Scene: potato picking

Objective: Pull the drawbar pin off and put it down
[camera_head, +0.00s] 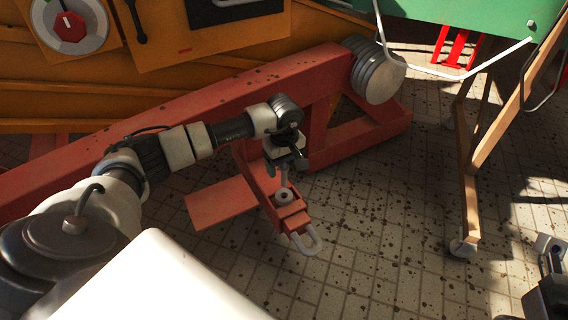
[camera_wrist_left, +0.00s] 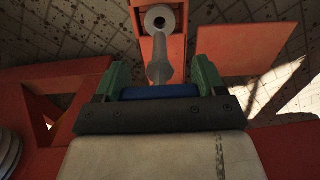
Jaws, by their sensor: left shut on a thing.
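My left gripper (camera_head: 286,161) is above the red drawbar (camera_head: 294,213) and is shut on the grey drawbar pin (camera_head: 284,178). The pin hangs down upright from the jaws. In the left wrist view the pin (camera_wrist_left: 160,62) points at a pale ring with a dark hole (camera_wrist_left: 159,19) on the drawbar. The dark hole shows beyond the pin's lower end, so the tip looks clear of it; the exact gap is hard to judge. A pale metal loop (camera_head: 309,242) is at the drawbar's front end. A dark part at the lower right edge may be my right gripper; its jaws are not clear.
A red frame beam (camera_head: 225,95) runs behind the arm, with round grey weights (camera_head: 378,75) at its right end. A flat red plate (camera_head: 222,203) lies left of the drawbar. A wooden-legged stand (camera_head: 470,190) is at right. Speckled tiled floor (camera_head: 385,230) is free between them.

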